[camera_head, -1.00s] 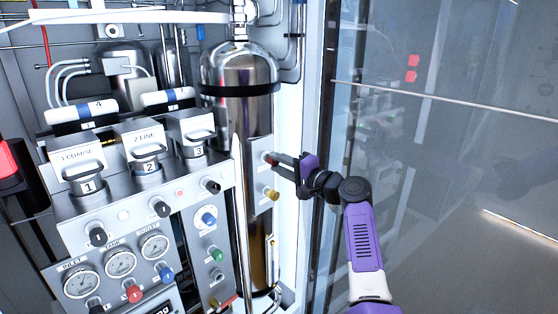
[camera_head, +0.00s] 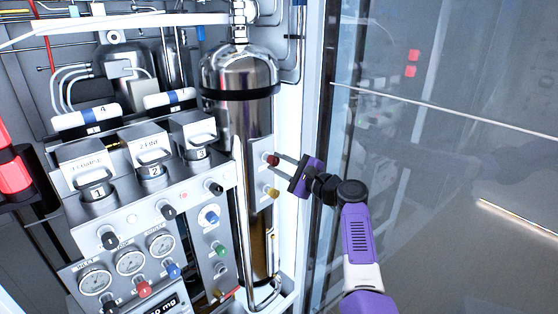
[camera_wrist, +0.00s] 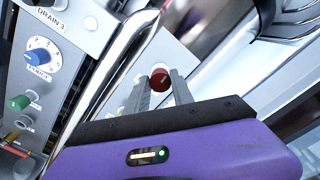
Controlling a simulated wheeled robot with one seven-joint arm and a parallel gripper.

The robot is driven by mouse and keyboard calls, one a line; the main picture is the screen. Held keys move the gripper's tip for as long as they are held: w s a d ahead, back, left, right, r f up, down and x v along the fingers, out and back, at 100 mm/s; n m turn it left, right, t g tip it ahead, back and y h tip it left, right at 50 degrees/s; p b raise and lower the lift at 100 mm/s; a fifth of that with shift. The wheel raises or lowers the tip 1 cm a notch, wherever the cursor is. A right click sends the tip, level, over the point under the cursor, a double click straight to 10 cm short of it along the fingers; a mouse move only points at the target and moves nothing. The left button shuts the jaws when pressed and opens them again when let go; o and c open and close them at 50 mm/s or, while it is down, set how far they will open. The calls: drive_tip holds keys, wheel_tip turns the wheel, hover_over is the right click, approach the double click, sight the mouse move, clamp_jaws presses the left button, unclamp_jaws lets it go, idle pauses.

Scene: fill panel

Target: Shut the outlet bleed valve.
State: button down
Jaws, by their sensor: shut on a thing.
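A small red knob (camera_head: 271,159) sits on a narrow plate in front of the tall shiny cylinder. My gripper (camera_head: 277,164) reaches it from the right, and its two fingers are shut on the knob. In the wrist view the red knob (camera_wrist: 160,78) shows between the fingertips, its round face partly visible. A yellow knob (camera_head: 272,193) sits just below it on the same plate, clear of my fingers. No label beside the red knob can be read, so I cannot tell from lettering which valve it is.
The shiny cylinder (camera_head: 238,75) stands behind the knobs. To the left is a panel with several gauges (camera_head: 130,262), a red knob (camera_head: 145,288) and a blue knob (camera_head: 173,270). A large glass pane (camera_head: 450,170) lies right of my arm.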

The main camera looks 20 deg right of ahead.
drive_tip(key=shift+f+m, duration=0.1)
drive_tip(key=shift+m, duration=0.3)
drive_tip(key=c, duration=1.1)
unclamp_jaws()
drive_tip(key=shift+s+d, duration=0.1)
drive_tip(key=v, duration=0.7)
drive_tip(key=shift+s+d+b, duration=0.15)
drive_tip(key=shift+s+b, duration=0.1)
drive_tip(key=shift+b, duration=0.1)
